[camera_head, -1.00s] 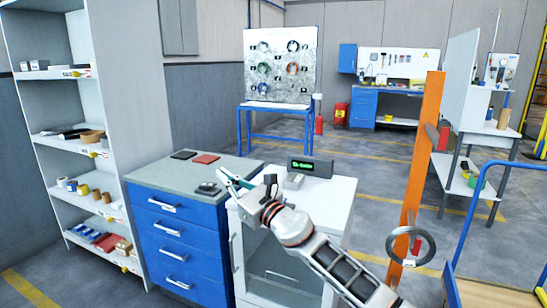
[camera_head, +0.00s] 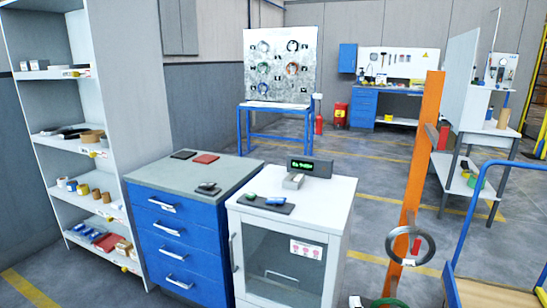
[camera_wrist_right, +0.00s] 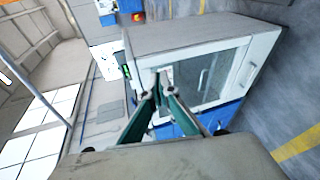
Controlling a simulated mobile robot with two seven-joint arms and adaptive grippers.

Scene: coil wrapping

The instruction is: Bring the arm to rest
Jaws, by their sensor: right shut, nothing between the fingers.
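My right gripper (camera_wrist_right: 159,90) shows in the right wrist view, with its two green fingers drawn together and nothing between them. Beyond its fingertips is the white cabinet (camera_wrist_right: 205,38) with a glass door, tilted in that view. I cannot tell the exact gap between the fingers and the cabinet. In the head view the arm no longer crosses the white cabinet (camera_head: 335,195). My left gripper is in neither view.
A dark mat (camera_head: 283,208) with a green and a blue item lies on the white cabinet, near a display (camera_head: 310,167). Blue drawers (camera_head: 172,228) and shelves (camera_head: 110,150) stand left. An orange post (camera_head: 417,180) with a grey ring (camera_head: 391,236) stands right.

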